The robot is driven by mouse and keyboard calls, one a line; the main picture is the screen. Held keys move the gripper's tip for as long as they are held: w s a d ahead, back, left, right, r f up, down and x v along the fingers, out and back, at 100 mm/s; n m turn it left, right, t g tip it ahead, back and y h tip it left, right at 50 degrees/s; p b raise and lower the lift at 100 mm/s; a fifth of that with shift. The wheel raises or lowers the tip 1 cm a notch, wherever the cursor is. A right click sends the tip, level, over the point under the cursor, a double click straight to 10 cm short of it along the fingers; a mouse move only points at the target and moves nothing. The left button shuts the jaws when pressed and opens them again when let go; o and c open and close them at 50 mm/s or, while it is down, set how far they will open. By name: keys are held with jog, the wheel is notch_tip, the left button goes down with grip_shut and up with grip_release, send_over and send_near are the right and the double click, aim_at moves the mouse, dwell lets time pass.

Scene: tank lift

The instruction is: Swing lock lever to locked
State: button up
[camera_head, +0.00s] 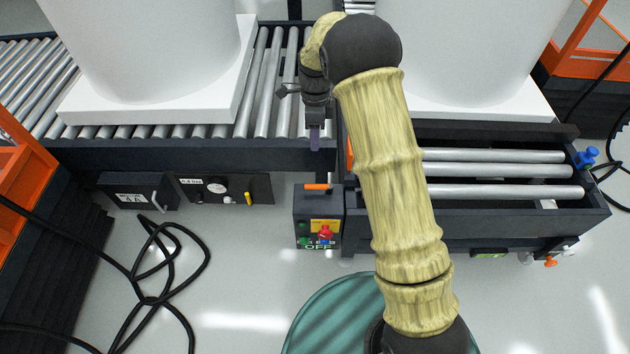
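My arm reaches up the middle of the camera_head view, with my gripper (315,138) pointing down at the front edge of the roller conveyor (200,155). Only a narrow purplish finger part shows, so its opening cannot be told. An orange handle (317,187) lies flat across the top of a dark control box (305,205), just below my gripper and apart from it in the picture. Another orange part (349,155) shows at the left edge of my arm, mostly hidden by it. I cannot tell which orange piece is the lock lever.
White tanks (150,50) (465,50) stand on white bases at left and right. The box carries a red button (325,232) and an "OFF" label. A gauge panel (225,188) with a yellow lever (249,198) is left. Black cables (160,270) lie on the floor.

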aim_at(317, 189)
jog(key=s+f+b, duration=0.1)
jog(key=f, duration=0.4)
jog(key=s+f+b, duration=0.1)
jog(key=f+b, duration=0.1)
jog(key=f, duration=0.4)
jog(key=s+f+b, duration=0.1)
jog(key=f, duration=0.4)
jog(key=shift+s+f+b, duration=0.15)
jog(key=shift+b, duration=0.15)
grip_shut()
